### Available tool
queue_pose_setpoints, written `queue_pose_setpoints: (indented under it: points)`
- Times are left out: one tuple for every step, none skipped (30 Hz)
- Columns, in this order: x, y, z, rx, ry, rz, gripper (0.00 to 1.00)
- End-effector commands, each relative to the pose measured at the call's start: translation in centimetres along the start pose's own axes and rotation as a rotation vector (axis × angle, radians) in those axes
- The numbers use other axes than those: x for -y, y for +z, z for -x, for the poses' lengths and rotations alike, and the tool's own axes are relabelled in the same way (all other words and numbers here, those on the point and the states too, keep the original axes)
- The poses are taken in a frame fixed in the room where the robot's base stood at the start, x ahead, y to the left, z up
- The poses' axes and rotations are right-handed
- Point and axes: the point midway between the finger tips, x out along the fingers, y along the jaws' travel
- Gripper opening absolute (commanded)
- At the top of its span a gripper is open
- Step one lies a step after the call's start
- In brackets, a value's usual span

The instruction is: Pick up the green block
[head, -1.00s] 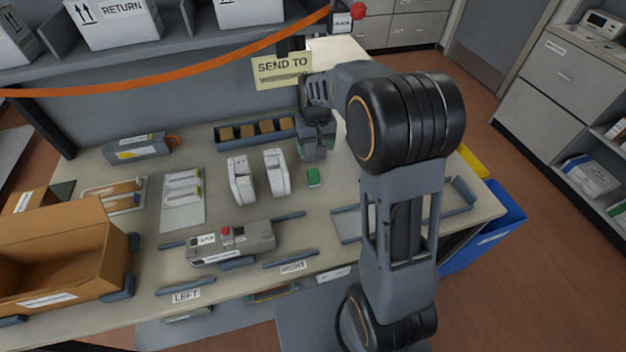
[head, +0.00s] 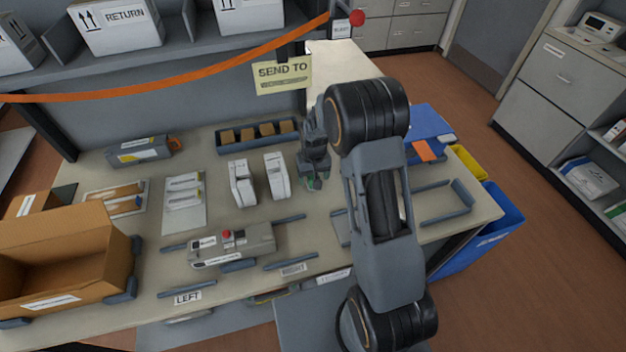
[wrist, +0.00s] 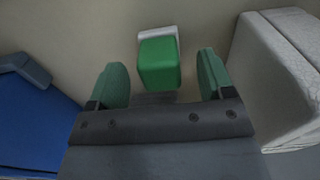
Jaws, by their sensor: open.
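The green block (wrist: 159,63) stands on the table between the two green fingertips of my gripper (wrist: 160,76) in the wrist view, with clear gaps on both sides. A whitish piece (wrist: 158,33) shows at the block's far edge. In the head view my gripper (head: 314,172) hangs above the block's place, right of the white cartridges. Only a bit of green (head: 311,184) shows below it there, and I cannot tell block from fingertip. My gripper is open and empty.
Two white cartridges (head: 242,182) (head: 277,177) stand close left of my gripper. A blue tray of brown blocks (head: 258,132) lies behind. A grey device with a red button (head: 232,244) lies in front. A blue item (head: 428,122) is at the back right.

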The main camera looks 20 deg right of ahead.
Motion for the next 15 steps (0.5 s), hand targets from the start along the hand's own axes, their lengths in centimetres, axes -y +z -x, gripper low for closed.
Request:
queue_pose_setpoints:
  points:
    - [0.1,0.0,-0.5,0.003,0.0,0.0,0.74]
    - [0.0,0.0,-1.0,0.003,0.0,0.0,0.74]
    - [0.0,0.0,-1.4,0.002,0.0,0.0,0.74]
    - [0.0,0.0,-1.7,0.001,0.0,0.0,0.74]
    - [0.0,0.0,-1.9,0.001,0.0,0.0,0.74]
    - [0.0,0.0,-2.2,0.001,0.0,0.0,0.74]
    - [0.0,0.0,-2.3,0.001,0.0,0.0,0.74]
    - [0.0,0.0,-2.4,0.0,0.0,0.0,0.74]
    - [0.0,-0.1,-2.5,-0.001,0.0,0.0,0.74]
    - [0.0,-0.1,-2.5,-0.002,0.0,0.0,0.74]
    - [0.0,-0.1,-2.5,-0.002,0.0,0.0,0.74]
    - [0.0,-0.1,-2.5,-0.002,0.0,0.0,0.74]
    - [0.0,-0.1,-2.5,-0.002,0.0,0.0,0.74]
    - [0.0,-0.1,-2.5,-0.002,0.0,0.0,0.74]
    - [0.0,-0.1,-2.5,-0.002,0.0,0.0,0.74]
